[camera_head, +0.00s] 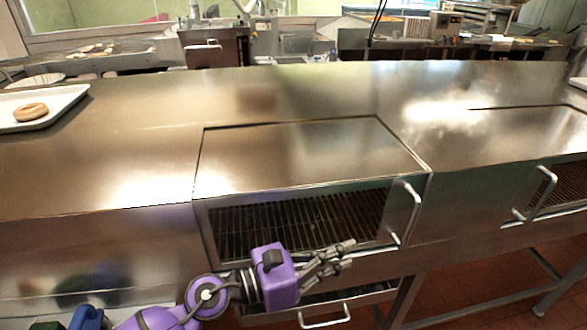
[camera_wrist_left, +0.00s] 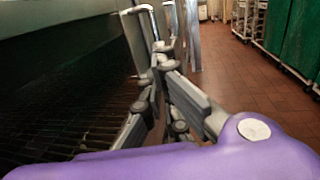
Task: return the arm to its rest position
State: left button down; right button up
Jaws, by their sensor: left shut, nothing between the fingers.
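My left arm is purple and comes in from the lower left of the head view. Its grey left gripper (camera_head: 345,252) is shut and empty, in front of the metal counter's front face. It points right, toward the vertical handle (camera_head: 404,212) of the cabinet opening, and is apart from it. In the left wrist view the left gripper (camera_wrist_left: 158,80) shows its fingers close together with nothing between them. My right gripper is not in view.
A dark grate (camera_head: 290,222) lies inside the cabinet behind my left gripper. A lower drawer handle (camera_head: 325,317) is below it. A white tray (camera_head: 60,108) with a donut (camera_head: 30,112) sits at the counter's left end. The counter top is mostly clear. Tiled floor (camera_wrist_left: 240,85) is open to the right.

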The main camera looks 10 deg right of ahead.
pick_arm(q)
jog(key=a+f+n+t+y+p, duration=0.2)
jog(key=a+f+n+t+y, duration=0.35)
jog(key=a+n, duration=0.85)
jog(key=a+f+n+t+y+p, duration=0.2)
jog(key=a+f+n+t+y, duration=0.45)
jog(key=n, duration=1.35)
jog(key=s+a+f+n+g+y, duration=0.1)
jog(key=s+a+f+n+g, duration=0.1)
jog(key=s+a+f+n, duration=0.3)
jog(key=s+a+f+n+g+y+p, duration=0.1)
jog(key=s+a+f+n, duration=0.4)
jog(key=s, duration=0.6)
jog(key=s+a+f+n+g+y+p, duration=0.1)
jog(key=s+a+f+n+g+y, duration=0.2)
jog(key=s+a+f+n, duration=0.2)
jog(key=s+a+n, duration=0.1)
jog(key=s+n, duration=0.1)
jog(key=s, duration=0.1)
jog(key=shift+s+f+n, duration=0.35)
jog(key=shift+f+n, duration=0.05)
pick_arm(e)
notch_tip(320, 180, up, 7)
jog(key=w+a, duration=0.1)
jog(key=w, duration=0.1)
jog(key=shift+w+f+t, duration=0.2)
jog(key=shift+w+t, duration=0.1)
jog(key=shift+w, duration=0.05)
pick_arm(q)
jog(key=shift+a, duration=0.1)
